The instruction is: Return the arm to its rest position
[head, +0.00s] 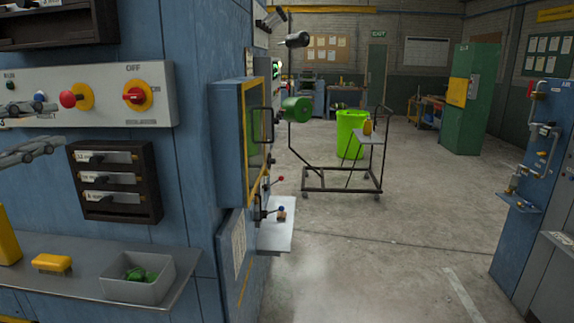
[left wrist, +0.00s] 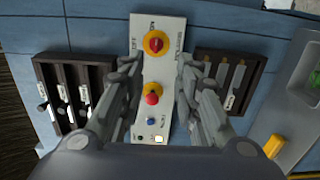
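My left gripper (head: 62,128) comes in from the left edge in the head view, in front of the control panel (head: 140,80). Its two grey fingers are spread apart with nothing between them. In the left wrist view the open left gripper (left wrist: 157,68) has one finger on either side of the panel (left wrist: 148,85), which carries a red and yellow rotary switch (left wrist: 154,43) and a red button (left wrist: 152,98). In the head view the switch (head: 135,95) and button (head: 70,98) are clear of the fingers. I cannot tell whether a finger touches the panel. My right gripper is not in view.
Below the panel, a dark rack (head: 115,205) hangs above a grey shelf (head: 75,268) with a yellow block (head: 52,263) and a grey bin (head: 150,290). A cabinet door with a handle (head: 263,123) juts out at right. Beyond, a trolley (head: 340,187) stands on open floor (head: 420,240).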

